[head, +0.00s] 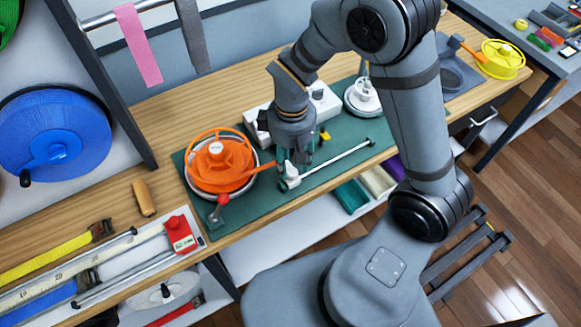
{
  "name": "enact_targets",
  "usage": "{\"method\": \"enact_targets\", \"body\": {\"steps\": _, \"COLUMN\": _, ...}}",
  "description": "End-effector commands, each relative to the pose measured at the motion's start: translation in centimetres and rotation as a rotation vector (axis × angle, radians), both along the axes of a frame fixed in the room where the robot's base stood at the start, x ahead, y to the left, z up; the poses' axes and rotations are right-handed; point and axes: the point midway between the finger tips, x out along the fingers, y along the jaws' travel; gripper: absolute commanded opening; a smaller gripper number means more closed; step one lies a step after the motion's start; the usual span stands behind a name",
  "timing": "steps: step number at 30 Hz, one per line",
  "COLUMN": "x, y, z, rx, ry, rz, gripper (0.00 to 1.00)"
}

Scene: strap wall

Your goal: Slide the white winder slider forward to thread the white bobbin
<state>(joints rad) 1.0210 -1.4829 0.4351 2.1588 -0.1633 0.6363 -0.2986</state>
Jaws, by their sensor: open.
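The white winder slider (291,178) appears to be the small white block at the left end of a thin pale rail (335,163) on the green mat (345,175). A white bobbin (363,97) sits on a round base at the back right of the mat. My gripper (292,160) points down over the left end of the rail, just above and behind the slider. It is open. Its fingers partly overlap the slider, and I cannot tell whether they touch it. An orange reel (220,163) stands to the left, with an orange strap running from it toward the slider.
A red-knobbed lever (222,200) stands in front of the orange reel. A white box with knobs (322,103) is behind my gripper. A yellow reel (500,59) lies far right. Tape measures and a red-ended tool (180,232) fill the left front. My arm hides part of the bench.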

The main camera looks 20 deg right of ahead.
Motion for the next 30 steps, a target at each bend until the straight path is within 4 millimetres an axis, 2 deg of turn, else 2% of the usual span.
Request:
{"method": "enact_targets", "body": {"steps": 3, "x": -0.1, "y": -0.1, "z": -1.7, "rx": -0.001, "ry": 0.004, "rz": -0.003, "gripper": 0.42}}
{"method": "enact_targets", "body": {"steps": 7, "x": -0.1, "y": 0.0, "z": -2.8, "rx": -0.001, "ry": 0.001, "rz": -0.001, "gripper": 0.42}}
{"method": "enact_targets", "body": {"steps": 17, "x": 0.0, "y": 0.0, "z": -3.2, "rx": 0.001, "ry": -0.001, "rz": -0.001, "gripper": 0.42}}
{"method": "enact_targets", "body": {"steps": 30, "x": 0.0, "y": 0.0, "z": -3.2, "rx": 0.001, "ry": -0.001, "rz": -0.001, "gripper": 0.17}}
